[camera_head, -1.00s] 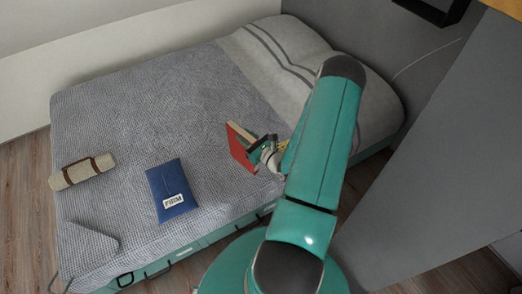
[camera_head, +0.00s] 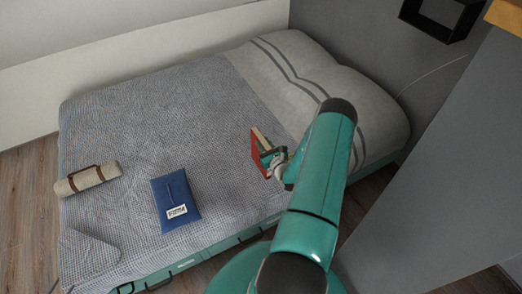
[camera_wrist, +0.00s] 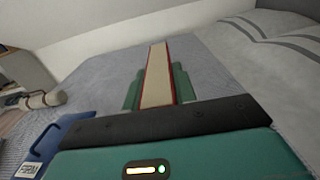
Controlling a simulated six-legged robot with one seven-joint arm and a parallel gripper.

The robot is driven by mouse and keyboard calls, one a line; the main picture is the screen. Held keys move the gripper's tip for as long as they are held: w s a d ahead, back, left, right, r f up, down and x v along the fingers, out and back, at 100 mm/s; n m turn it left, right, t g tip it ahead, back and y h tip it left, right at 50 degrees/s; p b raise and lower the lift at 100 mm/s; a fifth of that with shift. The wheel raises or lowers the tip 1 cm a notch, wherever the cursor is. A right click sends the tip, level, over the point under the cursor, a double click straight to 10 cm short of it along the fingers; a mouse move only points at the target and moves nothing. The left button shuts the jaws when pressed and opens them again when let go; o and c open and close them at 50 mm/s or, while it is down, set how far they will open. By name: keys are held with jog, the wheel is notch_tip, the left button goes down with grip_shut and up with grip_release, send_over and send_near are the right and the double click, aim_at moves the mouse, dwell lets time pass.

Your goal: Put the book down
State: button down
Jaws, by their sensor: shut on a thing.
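A red book (camera_head: 258,155) with cream page edges is held in my gripper (camera_head: 271,158) above the right part of the bed. In the wrist view the book (camera_wrist: 157,80) stands on edge between the two green fingers of my gripper (camera_wrist: 156,88), its page block facing the camera. The fingers are shut on it. The bed (camera_head: 130,120) has a grey-blue woven cover. I cannot tell whether the book's lower edge touches the cover. My arm hides part of the bed's near right side.
A blue folder (camera_head: 174,200) with a white label lies on the bed's near side. A rolled beige bundle (camera_head: 88,180) with brown straps lies at the left. A striped pillow area (camera_head: 300,75) is at the right. The cover's middle is clear.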

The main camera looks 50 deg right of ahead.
jog(key=w+d+f, duration=0.1)
jog(key=w+f, duration=0.2)
jog(key=f, duration=0.4)
jog(key=shift+w+d, duration=0.15)
jog(key=shift+f, duration=0.15)
jog(key=c, duration=1.1)
grip_release()
